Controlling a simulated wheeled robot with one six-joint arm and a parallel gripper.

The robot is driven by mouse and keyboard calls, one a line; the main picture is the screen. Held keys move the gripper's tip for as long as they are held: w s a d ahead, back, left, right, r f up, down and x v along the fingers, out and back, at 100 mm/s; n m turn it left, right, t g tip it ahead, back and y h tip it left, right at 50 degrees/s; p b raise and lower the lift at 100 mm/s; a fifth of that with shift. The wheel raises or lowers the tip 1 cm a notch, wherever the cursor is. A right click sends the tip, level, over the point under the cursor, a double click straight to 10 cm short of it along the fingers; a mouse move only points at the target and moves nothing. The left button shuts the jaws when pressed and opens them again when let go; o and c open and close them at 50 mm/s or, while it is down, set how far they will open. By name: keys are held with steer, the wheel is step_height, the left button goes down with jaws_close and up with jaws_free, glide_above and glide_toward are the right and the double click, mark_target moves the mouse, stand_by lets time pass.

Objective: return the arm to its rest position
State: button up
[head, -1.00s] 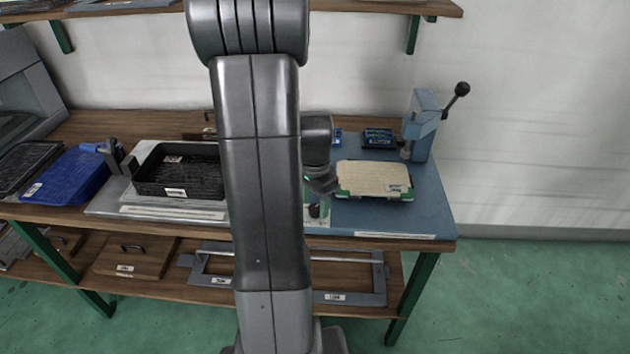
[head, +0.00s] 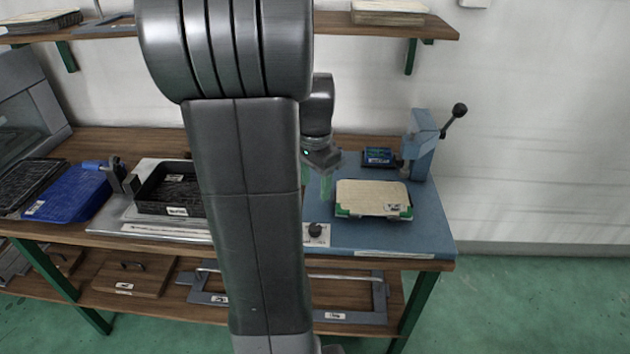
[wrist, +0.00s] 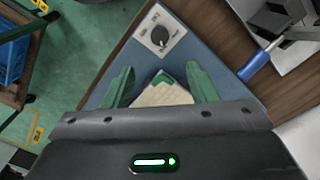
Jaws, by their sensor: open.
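My gripper (head: 322,182) hangs above the blue work mat, behind and partly beside my arm in the head view. In the wrist view its two green fingers (wrist: 158,88) are spread apart with nothing held between them. The cream panel (head: 372,197) with green corners lies on the blue mat (head: 400,238), to the right of my gripper in the head view. In the wrist view part of the cream panel (wrist: 160,95) shows beyond and below the fingers. My arm hides the middle of the bench.
A blue lever press (head: 420,148) stands at the mat's back right, near a small blue box (head: 379,157). A black dial (head: 316,230) sits at the front edge. Left are a black tray (head: 165,190) and a blue tray (head: 68,195). A wooden shelf (head: 345,27) runs above.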

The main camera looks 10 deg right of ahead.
mark_target(315, 227)
steer(key=shift+f, duration=0.15)
step_height(315, 227, down, 14)
steer(key=shift+r+b, duration=0.15)
steer(key=shift+b, duration=0.55)
